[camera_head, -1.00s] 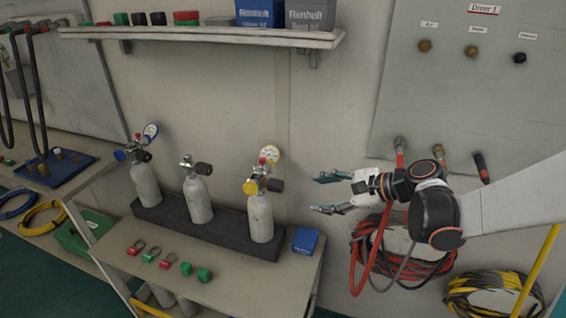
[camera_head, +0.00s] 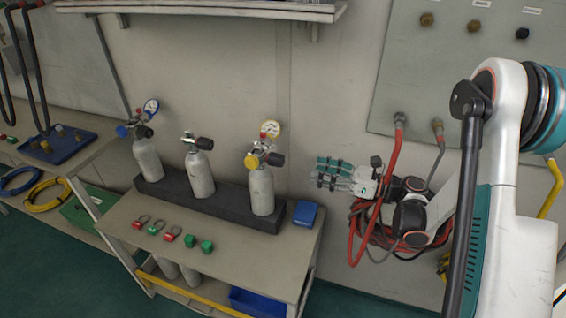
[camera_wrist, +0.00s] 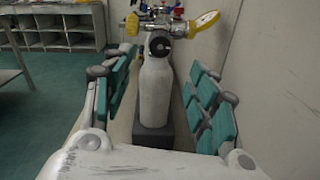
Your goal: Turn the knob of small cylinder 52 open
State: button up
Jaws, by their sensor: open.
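Three small pale cylinders stand upright in a dark block (camera_head: 240,213) on the bench: a left one (camera_head: 147,162) with a blue knob and gauge, a middle one (camera_head: 200,176) with a black knob, and a right one (camera_head: 261,190) with a yellow knob (camera_head: 251,161), a black knob (camera_head: 275,159) and a gauge (camera_head: 271,129). I cannot read which is 52. My gripper (camera_head: 320,172) is open and empty, right of the right cylinder and apart from it. In the wrist view that cylinder (camera_wrist: 154,100) stands ahead between the fingers, its round black knob (camera_wrist: 160,46) facing me.
A blue box (camera_head: 306,216) sits right of the block. Red and green fittings (camera_head: 172,233) lie along the bench front. A shelf (camera_head: 220,8) overhangs the cylinders. Red hoses (camera_head: 391,165) hang on the wall behind my arm.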

aim_at(283, 161)
jog(key=b+x, duration=0.3)
jog(key=x, duration=0.9)
jog(key=shift+c, duration=0.4)
jog(key=c, duration=1)
